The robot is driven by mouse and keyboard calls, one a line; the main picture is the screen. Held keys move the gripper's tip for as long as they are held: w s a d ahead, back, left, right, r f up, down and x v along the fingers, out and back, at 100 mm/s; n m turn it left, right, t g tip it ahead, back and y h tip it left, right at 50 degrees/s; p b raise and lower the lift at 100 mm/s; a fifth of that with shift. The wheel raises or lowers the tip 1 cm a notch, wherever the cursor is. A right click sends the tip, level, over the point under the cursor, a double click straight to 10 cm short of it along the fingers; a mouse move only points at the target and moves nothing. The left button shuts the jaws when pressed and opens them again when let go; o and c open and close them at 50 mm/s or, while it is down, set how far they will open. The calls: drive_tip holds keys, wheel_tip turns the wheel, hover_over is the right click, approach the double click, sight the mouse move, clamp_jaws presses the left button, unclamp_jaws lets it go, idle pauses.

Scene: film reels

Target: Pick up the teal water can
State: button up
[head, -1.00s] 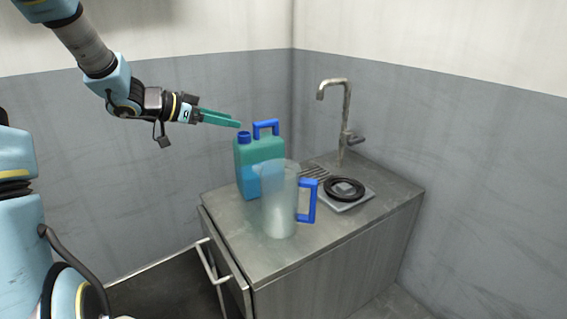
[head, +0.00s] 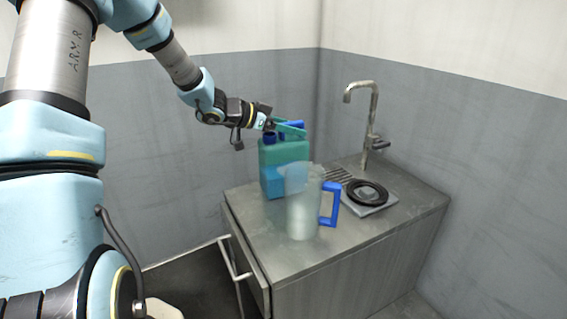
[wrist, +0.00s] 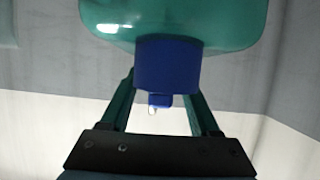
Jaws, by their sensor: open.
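The cap hides part of the fingers, and contact with the handle cannot be told.
A clear pitcher (head: 302,205) with a blue handle stands just in front of the can. A tap (head: 372,120) and a dark ring on a plate (head: 367,193) are to the right on the metal counter (head: 350,235). An open drawer (head: 240,265) juts out at the front left.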

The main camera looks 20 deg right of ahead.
drive_tip(key=shift+d+f, duration=0.1)
drive_tip(key=shift+d, duration=0.05)
clamp_jaws()
idle(0.4)
idle(1.0)
